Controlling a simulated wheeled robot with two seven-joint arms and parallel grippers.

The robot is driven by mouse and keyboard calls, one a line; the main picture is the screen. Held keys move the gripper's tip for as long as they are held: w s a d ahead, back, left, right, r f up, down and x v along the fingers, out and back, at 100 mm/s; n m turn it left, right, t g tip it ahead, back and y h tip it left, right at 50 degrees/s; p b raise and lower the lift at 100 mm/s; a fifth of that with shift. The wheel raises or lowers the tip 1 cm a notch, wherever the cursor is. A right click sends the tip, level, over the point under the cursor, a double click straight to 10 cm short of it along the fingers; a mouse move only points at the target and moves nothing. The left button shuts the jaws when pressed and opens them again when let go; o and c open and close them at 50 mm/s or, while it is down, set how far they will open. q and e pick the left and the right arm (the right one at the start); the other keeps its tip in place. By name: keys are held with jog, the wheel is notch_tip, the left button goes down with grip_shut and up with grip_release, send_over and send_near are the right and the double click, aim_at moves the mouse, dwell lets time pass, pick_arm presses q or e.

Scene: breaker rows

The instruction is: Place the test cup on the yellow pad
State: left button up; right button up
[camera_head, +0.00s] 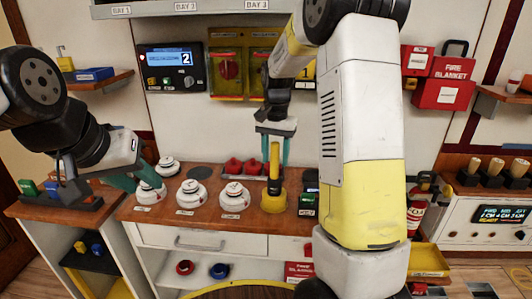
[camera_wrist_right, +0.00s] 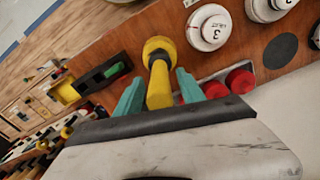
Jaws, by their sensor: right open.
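The test cup, a yellow cup with an upright yellow stem (camera_head: 273,199), stands on the wooden counter; it also shows in the right wrist view (camera_wrist_right: 158,48). My right gripper (camera_head: 275,156) is open above the cup, with its teal fingers on either side of the stem. In the right wrist view the stem lies between the fingers (camera_wrist_right: 160,95), with gaps visible. My left gripper (camera_head: 128,180) is at the counter's left end beside the white round units; its finger gap is not clear. I cannot make out a yellow pad for certain.
Several white round units (camera_head: 235,197) stand left of the cup, and two red domes (camera_head: 243,167) sit behind it. A dark round spot (camera_wrist_right: 281,50) shows on the counter in the wrist view. A yellow tray (camera_head: 431,257) is at right. My right arm hides much of the right side.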

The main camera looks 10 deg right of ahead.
notch_tip(320, 180, up, 11)
jog(key=shift+f, duration=0.1)
jog(key=shift+s+r, duration=0.1)
jog(key=shift+r, duration=0.55)
jog(key=s+a+n+t+y, duration=0.2)
jog(key=s+n+t, duration=0.4)
jog(key=s, duration=1.8)
jog(key=shift+s+a+n, duration=0.2)
jog(key=shift+n, duration=0.2)
jog(key=shift+r, duration=0.1)
